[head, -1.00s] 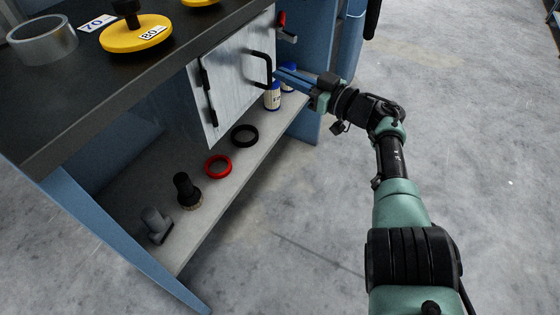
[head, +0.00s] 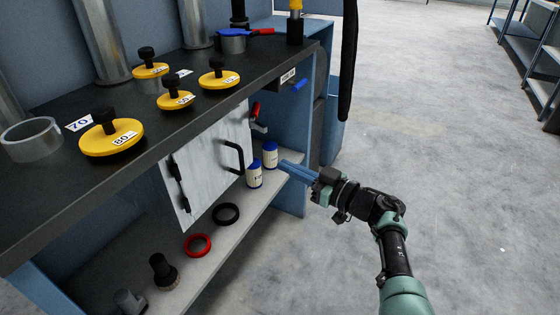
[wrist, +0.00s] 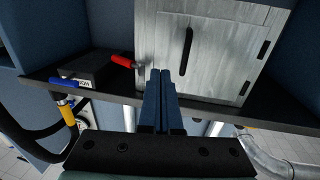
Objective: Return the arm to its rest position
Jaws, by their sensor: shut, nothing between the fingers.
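My gripper (head: 284,167) is at the end of my outstretched arm, in front of the bench and just right of two white bottles with blue caps in the head view. Its blue fingers are together with nothing between them. In the wrist view the closed fingers (wrist: 160,75) point toward a grey metal cabinet door (wrist: 215,50) with a dark bar handle (wrist: 186,50). In the head view this door (head: 208,155) looks shut, and its handle (head: 236,158) stands left of the fingertips, apart from them.
The bottles (head: 254,175) stand on the lower shelf with a black ring (head: 226,214), a red ring (head: 197,245) and dark fittings. Yellow weights (head: 112,138) sit on the dark worktop (head: 70,180). A red-handled lever (head: 256,112) is beside the door. Open floor (head: 440,150) lies to the right.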

